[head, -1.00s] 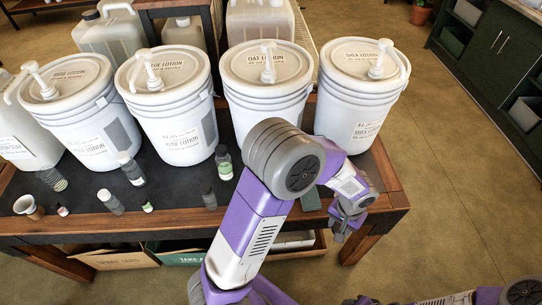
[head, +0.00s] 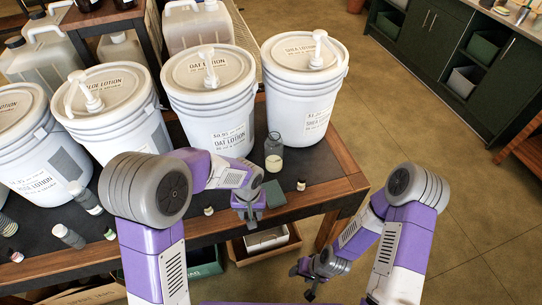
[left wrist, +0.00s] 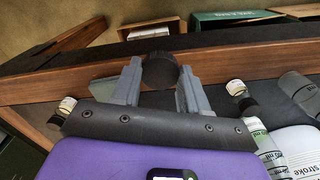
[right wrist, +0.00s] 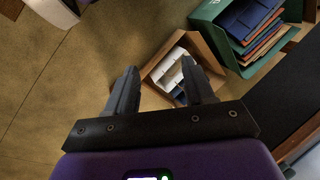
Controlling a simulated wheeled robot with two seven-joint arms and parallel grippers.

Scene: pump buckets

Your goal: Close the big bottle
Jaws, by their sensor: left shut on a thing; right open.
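The largest loose bottle I see is a clear jar (head: 273,150) with pale content, upright on the dark table in front of the white buckets. Its top looks open, but it is small in view. My left gripper (head: 250,205) is in front of the jar, near the table's front edge. In the left wrist view my left gripper (left wrist: 158,85) is shut on a round black cap (left wrist: 160,69), held between the fingertips apart from the jar. My right gripper (head: 308,283) is low, off the table's front; in the right wrist view it (right wrist: 160,85) is open and empty.
A flat green pad (head: 273,193) and a small dark-capped bottle (head: 301,185) lie close to my left gripper. White pump buckets (head: 208,95) line the table behind. Crates (head: 265,240) sit below the table's front edge.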

